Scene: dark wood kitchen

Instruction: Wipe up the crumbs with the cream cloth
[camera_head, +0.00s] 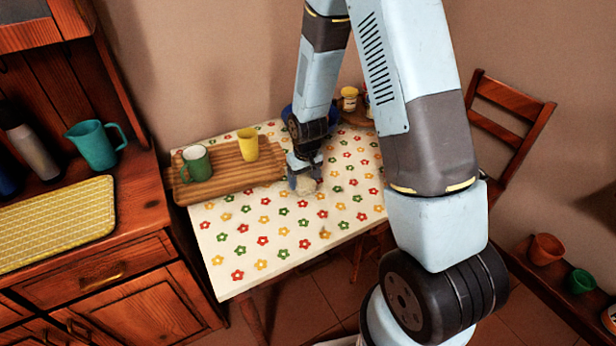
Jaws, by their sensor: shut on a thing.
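My gripper (305,180) points down over the table with the flowered cloth cover (285,250). It is shut on the cream cloth (307,187), a small bunched piece low between the fingers, at or just above the table top. I cannot tell whether the cloth touches the table. A few faint dark specks, perhaps crumbs (322,214), show just in front of the cloth, but they are too small to tell from the flower pattern. My arm hides part of the table's right side.
A wooden slatted tray (228,178) with a green mug (196,163) and a yellow cup (248,144) stands left of my gripper. The table's front is clear. A chair (510,130) is at right.

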